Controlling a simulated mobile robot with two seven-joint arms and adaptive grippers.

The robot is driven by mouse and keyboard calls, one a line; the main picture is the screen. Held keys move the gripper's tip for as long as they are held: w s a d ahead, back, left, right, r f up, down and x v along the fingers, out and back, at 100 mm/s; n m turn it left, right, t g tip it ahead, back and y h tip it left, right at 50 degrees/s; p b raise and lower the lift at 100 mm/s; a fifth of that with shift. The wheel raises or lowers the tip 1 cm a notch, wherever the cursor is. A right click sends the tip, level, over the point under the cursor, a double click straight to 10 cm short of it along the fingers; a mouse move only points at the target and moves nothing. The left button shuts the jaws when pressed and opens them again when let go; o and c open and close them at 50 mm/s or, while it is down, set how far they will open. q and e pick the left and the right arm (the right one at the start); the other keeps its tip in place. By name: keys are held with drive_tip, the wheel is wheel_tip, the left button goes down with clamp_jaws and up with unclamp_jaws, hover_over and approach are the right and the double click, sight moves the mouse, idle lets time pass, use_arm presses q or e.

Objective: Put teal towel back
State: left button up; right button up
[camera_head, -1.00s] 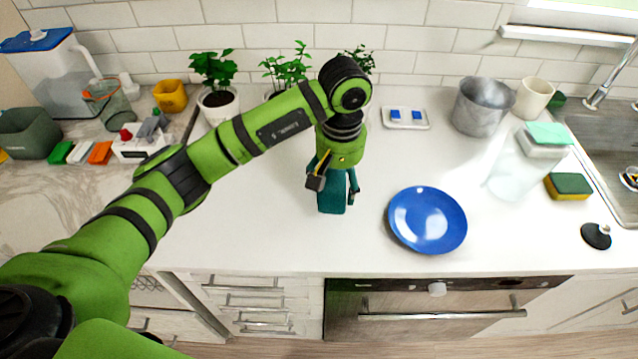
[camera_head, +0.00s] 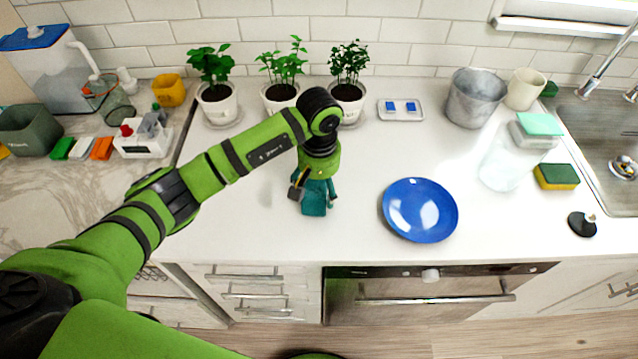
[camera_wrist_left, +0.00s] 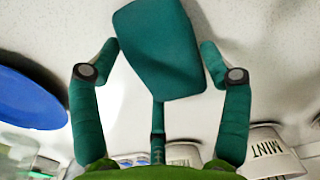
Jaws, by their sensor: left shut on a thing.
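The teal towel (camera_head: 314,205) is a small folded piece above the white counter, left of the blue plate. My left gripper (camera_head: 315,190) is shut on it from above. In the left wrist view the towel (camera_wrist_left: 160,45) sits tilted between the two fingertips of the gripper (camera_wrist_left: 158,55), with a thin teal strip below it. I cannot tell whether the towel's lower edge touches the counter. My right gripper is not in view.
The blue plate (camera_head: 420,209) lies to the right. Several potted herbs, one pot (camera_wrist_left: 268,150) labelled MINT, stand behind my gripper. A small tray (camera_head: 401,110), metal pot (camera_head: 473,97) and sponge (camera_head: 556,176) are further right.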

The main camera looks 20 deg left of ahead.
sight(319, 186)
use_arm(q)
drive_tip(key=o, duration=1)
drive_tip(key=shift+r+p, duration=0.15)
drive_tip(key=shift+p, duration=0.15)
wheel_tip(319, 186, up, 12)
drive_tip(key=b, duration=0.4)
